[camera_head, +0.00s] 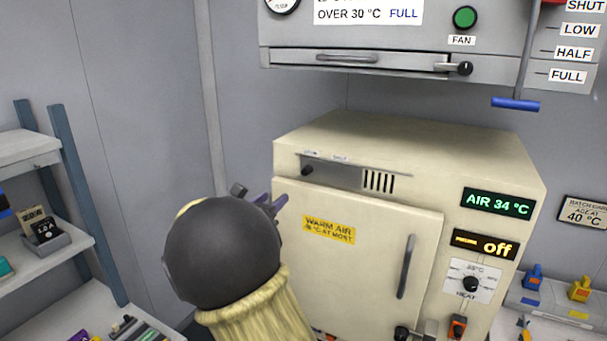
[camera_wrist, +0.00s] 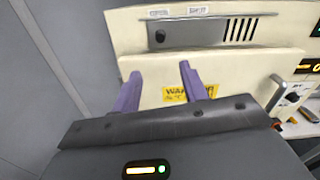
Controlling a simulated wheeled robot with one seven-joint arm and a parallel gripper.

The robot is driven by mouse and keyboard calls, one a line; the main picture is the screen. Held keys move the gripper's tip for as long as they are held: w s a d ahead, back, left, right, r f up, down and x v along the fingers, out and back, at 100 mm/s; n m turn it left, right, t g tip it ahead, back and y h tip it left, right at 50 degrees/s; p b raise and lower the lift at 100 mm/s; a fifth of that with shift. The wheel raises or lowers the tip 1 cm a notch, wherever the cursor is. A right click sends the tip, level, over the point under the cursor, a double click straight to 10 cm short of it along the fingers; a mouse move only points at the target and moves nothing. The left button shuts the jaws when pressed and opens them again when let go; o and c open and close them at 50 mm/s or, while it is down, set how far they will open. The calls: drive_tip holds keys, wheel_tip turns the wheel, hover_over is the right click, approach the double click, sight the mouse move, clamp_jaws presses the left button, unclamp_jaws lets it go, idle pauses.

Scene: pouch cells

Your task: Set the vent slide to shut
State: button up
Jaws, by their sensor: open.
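The vent slide (camera_head: 335,173) is a grey plate on the upper front of the cream warm-air cabinet. Its dark knob (camera_head: 307,171) is at the left end, below the left of two small labels that are too blurred to read. The dark vent slots (camera_head: 379,181) show at the right. In the wrist view, the slide (camera_wrist: 190,34), knob (camera_wrist: 160,36) and slots (camera_wrist: 241,29) are beyond the fingertips. My gripper (camera_head: 261,195) is open and empty, with purple fingers, left of and below the knob and apart from it. The fingers also show in the wrist view (camera_wrist: 157,72).
The cabinet door (camera_head: 365,255) is closed, with a vertical handle (camera_head: 406,266) at right. A grey hood (camera_head: 400,62) with a knob and a blue-handled lever (camera_head: 515,104) hangs above. Shelves (camera_head: 45,248) stand at left. Open space lies before the slide.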

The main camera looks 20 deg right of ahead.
sight(304, 174)
drive_tip(key=p+x, duration=0.6)
drive_tip(key=x, duration=1)
drive_tip(key=shift+w+d+r, duration=0.1)
drive_tip(key=shift+d, duration=0.25)
drive_tip(key=shift+w+d+p, duration=0.25)
drive_tip(key=shift+w+p, duration=0.05)
drive_tip(key=shift+w, duration=0.05)
drive_tip(key=shift+c, duration=0.3)
clamp_jaws()
